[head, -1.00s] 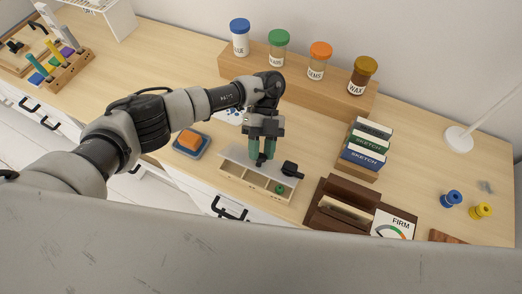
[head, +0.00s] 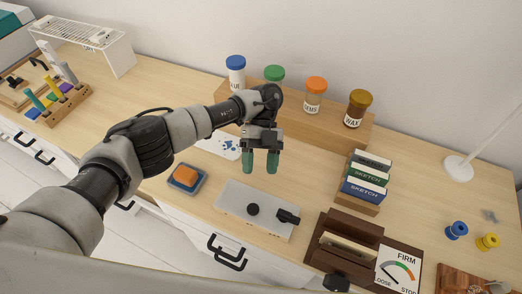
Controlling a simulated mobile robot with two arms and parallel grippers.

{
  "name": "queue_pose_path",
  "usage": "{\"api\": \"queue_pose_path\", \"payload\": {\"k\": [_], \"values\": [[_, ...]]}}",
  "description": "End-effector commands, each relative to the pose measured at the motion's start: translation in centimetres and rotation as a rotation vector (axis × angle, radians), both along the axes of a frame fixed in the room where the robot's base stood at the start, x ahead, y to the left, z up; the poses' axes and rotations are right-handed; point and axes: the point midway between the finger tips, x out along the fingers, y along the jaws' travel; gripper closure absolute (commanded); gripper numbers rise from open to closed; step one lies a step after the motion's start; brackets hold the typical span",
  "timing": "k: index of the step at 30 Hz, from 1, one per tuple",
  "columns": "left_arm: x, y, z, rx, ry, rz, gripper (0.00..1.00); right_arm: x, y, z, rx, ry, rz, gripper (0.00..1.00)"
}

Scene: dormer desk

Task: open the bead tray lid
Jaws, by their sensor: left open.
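The bead tray (head: 242,232) sits near the front edge of the desk. Its flat grey lid (head: 235,200) lies over it and hides the compartments. A round black knob (head: 253,209) stands on the middle of the lid, and a black latch-like piece (head: 288,216) is at its right end. My left gripper (head: 260,164) hangs above and behind the tray, pointing down. Its two green fingers are apart with nothing between them, clear of the knob. My right gripper is not in view.
An orange block on a blue dish (head: 202,187) is left of the tray. A dark brown wooden stand (head: 345,235) and a FIRM gauge card (head: 400,268) are to the right. Jars on a wooden riser (head: 330,128) stand behind, with sketch boxes (head: 366,178) at back right.

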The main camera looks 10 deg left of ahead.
Motion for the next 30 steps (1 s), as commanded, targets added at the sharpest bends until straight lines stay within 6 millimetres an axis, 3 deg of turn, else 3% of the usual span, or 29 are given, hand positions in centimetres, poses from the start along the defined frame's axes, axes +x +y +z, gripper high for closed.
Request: {"api": "queue_pose_path", "payload": {"k": [4, 10, 30], "values": [[2.8, 0.0, 1.8, 0.005, -0.009, 0.001, 0.41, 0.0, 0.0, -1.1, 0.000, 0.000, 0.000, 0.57], [3.8, 0.1, 2.7, 0.005, 0.002, -0.002, 0.41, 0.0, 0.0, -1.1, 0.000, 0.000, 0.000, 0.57], [4.5, 0.1, 3.3, 0.000, -0.001, 0.001, 0.41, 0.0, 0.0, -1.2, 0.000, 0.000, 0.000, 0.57]]}}
